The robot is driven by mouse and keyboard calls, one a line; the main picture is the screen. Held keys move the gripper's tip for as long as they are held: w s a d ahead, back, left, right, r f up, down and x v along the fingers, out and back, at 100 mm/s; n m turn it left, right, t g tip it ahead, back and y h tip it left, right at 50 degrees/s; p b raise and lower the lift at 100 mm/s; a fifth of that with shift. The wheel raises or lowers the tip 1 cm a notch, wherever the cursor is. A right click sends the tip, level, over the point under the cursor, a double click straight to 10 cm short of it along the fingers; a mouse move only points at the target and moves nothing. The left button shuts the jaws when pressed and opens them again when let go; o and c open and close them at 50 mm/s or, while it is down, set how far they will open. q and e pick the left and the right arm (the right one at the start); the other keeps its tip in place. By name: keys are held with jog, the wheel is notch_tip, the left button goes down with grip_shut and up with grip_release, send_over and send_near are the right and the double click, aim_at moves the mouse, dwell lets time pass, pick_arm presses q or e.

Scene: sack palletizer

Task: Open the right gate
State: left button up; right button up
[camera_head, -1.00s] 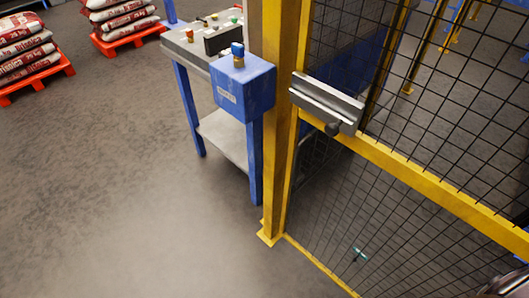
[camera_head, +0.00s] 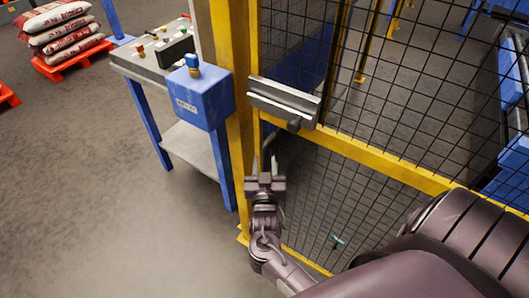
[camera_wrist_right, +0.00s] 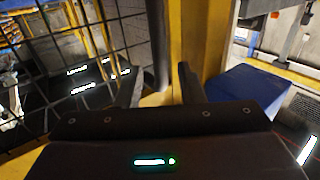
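The gate is a yellow frame (camera_head: 385,163) with black wire mesh, standing against a yellow post (camera_head: 233,70). A grey metal latch (camera_head: 285,102) with a dark knob (camera_head: 294,124) bridges post and gate. My right gripper (camera_head: 264,168) is raised in front of the post and gate edge, below the latch. In the right wrist view its two fingers (camera_wrist_right: 158,88) stand apart, with a dark upright bar (camera_wrist_right: 156,45) and the yellow post beyond them. The bar may be a gate handle; I cannot tell whether it lies between the fingers. My left gripper is not in view.
A blue box with a button on top (camera_head: 200,98) sits left of the post, beside a control table (camera_head: 150,68). Red pallets with sacks (camera_head: 65,35) stand at the back left. Blue machinery (camera_head: 512,150) is behind the mesh. The floor at the left is clear.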

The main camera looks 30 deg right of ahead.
aim_at(265, 156)
jog(key=x, duration=0.4)
jog(key=shift+w, duration=0.1)
grip_shut()
